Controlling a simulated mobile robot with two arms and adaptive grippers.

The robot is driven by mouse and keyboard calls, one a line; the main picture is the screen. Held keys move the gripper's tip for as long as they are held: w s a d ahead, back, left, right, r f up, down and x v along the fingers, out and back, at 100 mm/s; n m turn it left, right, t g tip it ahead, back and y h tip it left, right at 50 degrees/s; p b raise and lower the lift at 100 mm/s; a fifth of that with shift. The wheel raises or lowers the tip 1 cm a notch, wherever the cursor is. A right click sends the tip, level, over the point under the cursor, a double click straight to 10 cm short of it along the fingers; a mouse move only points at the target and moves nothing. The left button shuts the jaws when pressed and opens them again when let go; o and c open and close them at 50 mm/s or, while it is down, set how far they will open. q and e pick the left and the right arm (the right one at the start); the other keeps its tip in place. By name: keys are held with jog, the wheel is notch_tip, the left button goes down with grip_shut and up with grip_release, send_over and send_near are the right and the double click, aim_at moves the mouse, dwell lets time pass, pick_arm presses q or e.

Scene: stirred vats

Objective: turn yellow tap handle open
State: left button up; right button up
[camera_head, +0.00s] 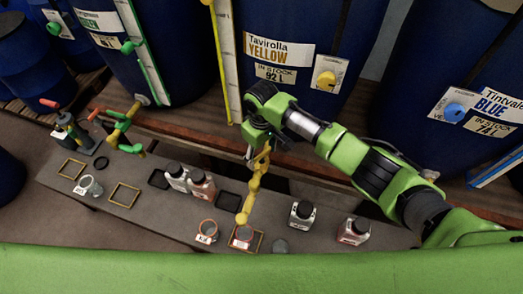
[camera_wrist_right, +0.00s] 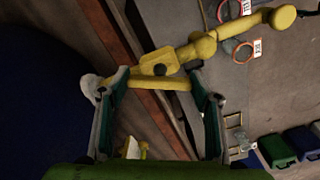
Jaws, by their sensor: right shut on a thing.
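The yellow tap (camera_head: 254,180) comes out from the foot of the blue vat labelled Tavirolla Yellow (camera_head: 300,80) and reaches over the bench. My right gripper (camera_head: 255,148) is at the vat end of this tap. In the right wrist view, the yellow tap handle (camera_wrist_right: 160,83) is a bar lying across between the two fingers of my right gripper (camera_wrist_right: 161,92), which are shut on its ends. The tap's yellow spout (camera_wrist_right: 255,24) runs off to the upper right. In the head view my gripper partly hides the handle. My left gripper is not in view.
A jar with an orange rim (camera_head: 242,238) stands in a frame near the spout's end. Another jar (camera_head: 207,232) is beside it. Several bottles and frames stand on the grey bench (camera_head: 150,208). A green tap (camera_head: 120,128) is at left, and a blue-labelled vat (camera_head: 440,60) at right.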

aim_at(262, 154)
jog(key=n+p, duration=0.1)
jog(key=n, duration=0.4)
jog(key=shift+n, duration=0.3)
dwell(0.4)
jog(key=o, duration=1.1)
jog(key=shift+r, duration=0.1)
notch_tip(262, 154, up, 12)
jog(key=shift+f, duration=0.1)
jog(key=shift+f, duration=0.1)
